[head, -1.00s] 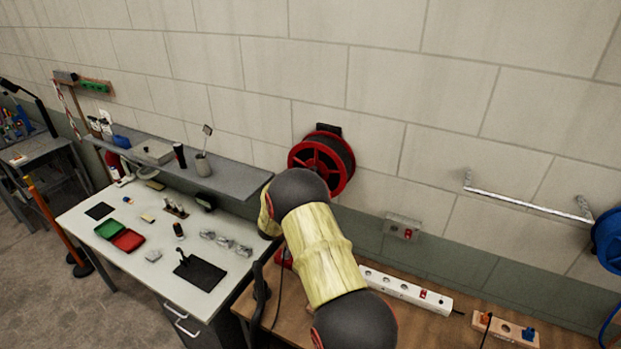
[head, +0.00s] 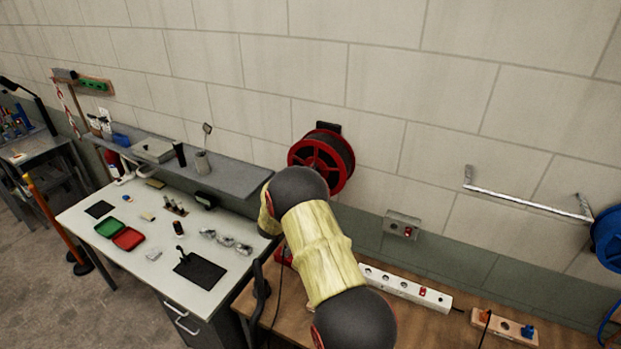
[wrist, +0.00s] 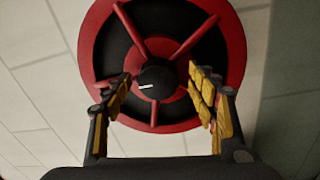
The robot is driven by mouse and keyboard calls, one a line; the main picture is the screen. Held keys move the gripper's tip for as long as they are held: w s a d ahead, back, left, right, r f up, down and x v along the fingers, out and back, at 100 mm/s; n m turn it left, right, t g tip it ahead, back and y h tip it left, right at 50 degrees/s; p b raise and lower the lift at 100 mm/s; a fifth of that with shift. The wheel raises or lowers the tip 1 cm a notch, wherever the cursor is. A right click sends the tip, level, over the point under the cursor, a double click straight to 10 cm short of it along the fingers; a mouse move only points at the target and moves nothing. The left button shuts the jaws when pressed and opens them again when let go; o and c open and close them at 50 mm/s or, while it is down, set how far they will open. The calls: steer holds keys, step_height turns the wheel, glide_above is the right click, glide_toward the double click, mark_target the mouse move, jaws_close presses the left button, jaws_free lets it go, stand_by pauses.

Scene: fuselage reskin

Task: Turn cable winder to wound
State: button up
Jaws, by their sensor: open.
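The cable winder (head: 334,159) is a red spoked reel with dark cable, mounted on the block wall in the head view. In the wrist view the winder (wrist: 225,38) fills the upper middle, with a black hub knob (wrist: 158,82) bearing a short white mark. My gripper (wrist: 160,92) is open, with one yellow-padded finger on each side of the knob in the picture. I cannot tell whether the fingers touch the knob or the reel. In the head view my arm hides the gripper and part of the reel's lower edge.
A white workbench (head: 137,253) with small items and a grey shelf (head: 232,176) stand at left. A wooden bench (head: 440,327) with a white power strip (head: 405,287) lies below. A wall socket (head: 402,226), metal rail (head: 525,196) and blue reel (head: 608,240) are at right.

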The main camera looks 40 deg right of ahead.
steer(key=v, duration=1.2)
stand_by(0.5)
